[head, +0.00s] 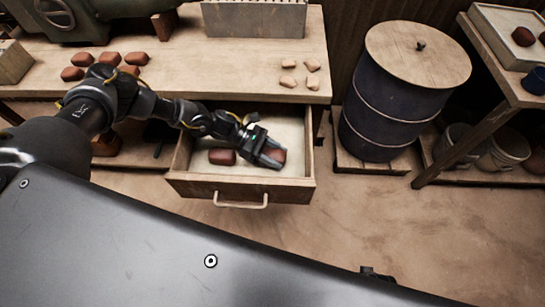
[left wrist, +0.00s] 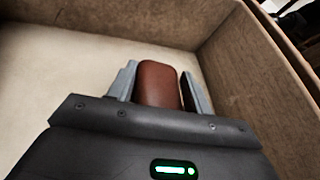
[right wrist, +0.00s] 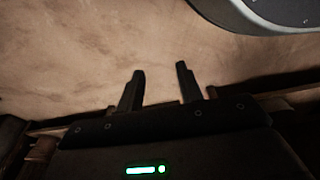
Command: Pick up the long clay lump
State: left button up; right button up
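Two reddish-brown clay lumps lie in the open wooden drawer (head: 241,186) under the bench. One lump (head: 221,156) lies free on the left. The other lump (head: 279,156) is on the right, partly covered by my left gripper (head: 270,158). In the left wrist view this lump (left wrist: 160,85) sits between the two fingers of my left gripper (left wrist: 160,82), one at each side. The fingers are very close to it; I cannot tell whether they press on it. Its near end is hidden by the gripper body. My right gripper (right wrist: 158,88) is open and empty above the brown floor.
Several red lumps (head: 110,60) and several pale pieces (head: 288,81) lie on the bench (head: 230,70) above the drawer. A dark barrel (head: 385,115) with a wooden lid stands right of it. Drawer walls (left wrist: 225,50) rise close around my left gripper.

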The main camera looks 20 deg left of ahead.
aim_at(276, 153)
pick_arm(q)
jog(key=c, duration=0.5)
jog(key=shift+c, duration=0.4)
